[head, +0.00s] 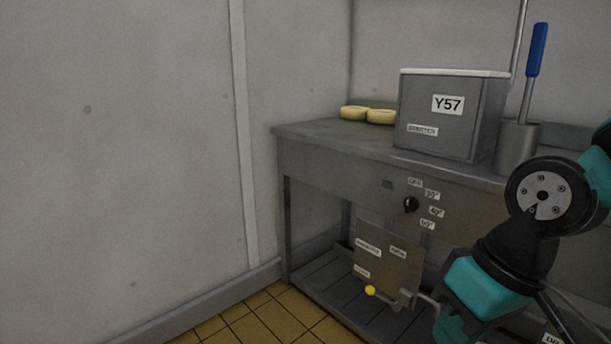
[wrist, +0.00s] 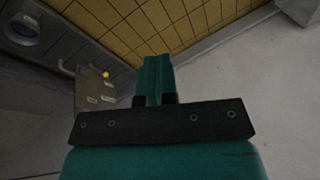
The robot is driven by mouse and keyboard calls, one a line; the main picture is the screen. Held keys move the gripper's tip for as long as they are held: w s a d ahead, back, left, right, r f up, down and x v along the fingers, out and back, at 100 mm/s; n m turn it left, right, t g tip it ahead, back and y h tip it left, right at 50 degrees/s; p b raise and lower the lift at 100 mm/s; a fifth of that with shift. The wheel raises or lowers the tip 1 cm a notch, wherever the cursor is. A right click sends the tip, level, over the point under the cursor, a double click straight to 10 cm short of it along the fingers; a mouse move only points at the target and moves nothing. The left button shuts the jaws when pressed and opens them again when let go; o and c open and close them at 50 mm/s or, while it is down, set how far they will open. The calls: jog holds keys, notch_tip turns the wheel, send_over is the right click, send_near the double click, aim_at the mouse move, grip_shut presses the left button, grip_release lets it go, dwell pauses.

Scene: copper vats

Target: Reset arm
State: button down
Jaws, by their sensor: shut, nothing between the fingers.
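My gripper (wrist: 156,62) shows in the wrist view as teal fingers pressed together, with nothing between them. It points over the yellow tiled floor. My teal and black arm is bent at the right of the head view, in front of the steel table. I cannot make out the fingertips in the head view.
The steel table (head: 310,149) carries a grey box labelled Y57 (head: 423,104), two yellow rounds (head: 381,117) and a blue-handled tool (head: 537,50) in a metal cup (head: 516,149). A black dial (head: 410,204) and a panel with a yellow knob (head: 370,290) sit below. Floor at left is clear.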

jog(key=s+a+r+n, duration=0.2)
jog(key=s+n, duration=0.1)
jog(key=s, duration=0.3)
notch_tip(320, 180, up, 33)
jog(key=p, duration=3.2)
jog(key=shift+w+m+g+y+p, duration=0.2)
jog(key=shift+m+g+y+p, duration=0.1)
jog(key=shift+p, duration=0.1)
